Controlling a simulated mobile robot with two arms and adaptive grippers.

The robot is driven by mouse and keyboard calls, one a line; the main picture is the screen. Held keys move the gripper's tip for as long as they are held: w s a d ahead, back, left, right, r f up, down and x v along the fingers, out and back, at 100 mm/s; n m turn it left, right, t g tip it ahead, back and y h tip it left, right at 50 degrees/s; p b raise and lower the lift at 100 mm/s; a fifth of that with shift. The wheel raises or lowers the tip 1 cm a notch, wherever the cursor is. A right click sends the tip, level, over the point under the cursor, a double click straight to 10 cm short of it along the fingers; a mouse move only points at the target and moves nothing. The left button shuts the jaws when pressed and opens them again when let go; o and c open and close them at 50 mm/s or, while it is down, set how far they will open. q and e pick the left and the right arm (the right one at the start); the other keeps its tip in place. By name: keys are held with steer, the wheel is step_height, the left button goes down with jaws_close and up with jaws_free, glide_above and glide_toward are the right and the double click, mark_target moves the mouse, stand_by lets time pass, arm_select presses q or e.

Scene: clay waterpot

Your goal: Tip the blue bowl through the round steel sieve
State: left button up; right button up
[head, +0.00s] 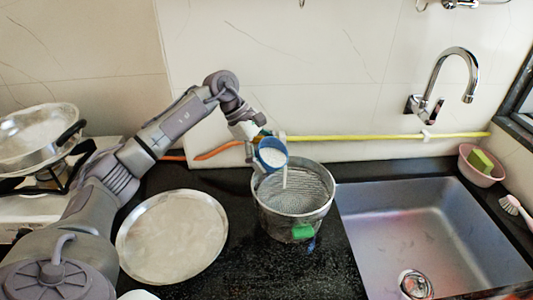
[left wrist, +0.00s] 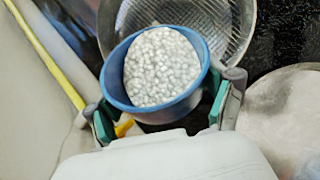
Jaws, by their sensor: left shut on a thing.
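The blue bowl (head: 272,153) holds white contents and is tilted over the round steel sieve (head: 293,190). A thin white stream falls from its rim into the sieve. In the left wrist view the bowl (left wrist: 160,104) shows white, lumpy grains filling much of it. My left gripper (head: 262,141) is shut on the bowl, with green-padded fingers on both sides of it in the left wrist view (left wrist: 165,112). The sieve stands on the black counter, and its rim also shows behind the bowl in the left wrist view (left wrist: 238,40). My right gripper is not in view.
A round pale plate (head: 172,237) lies left of the sieve. A sink (head: 430,230) with a tap (head: 455,70) is to the right. A pan (head: 40,135) stands on a stove at far left. A yellow pipe (head: 370,137) runs along the wall. A green patch (head: 302,232) shows at the sieve's front.

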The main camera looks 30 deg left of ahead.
arm_select(q)
steer(key=shift+r+y+p, duration=0.15)
steer(key=shift+y+p, duration=0.25)
steer(key=shift+y, duration=0.1)
stand_by(0.7)
steer(key=shift+d+y+p, duration=0.15)
steer(key=shift+y+p, duration=0.35)
steer(key=shift+y, duration=0.3)
steer(key=shift+r+y+p, duration=0.1)
steer(key=shift+y+p, duration=0.3)
steer(key=shift+y, duration=0.1)
steer(key=shift+y, duration=0.3)
stand_by(0.4)
steer(key=shift+d+m+p, duration=0.15)
steer(key=shift+m+p, duration=0.15)
steer(key=shift+d+r+y, duration=0.1)
steer(key=shift+y, duration=0.4)
steer(key=shift+p, duration=0.3)
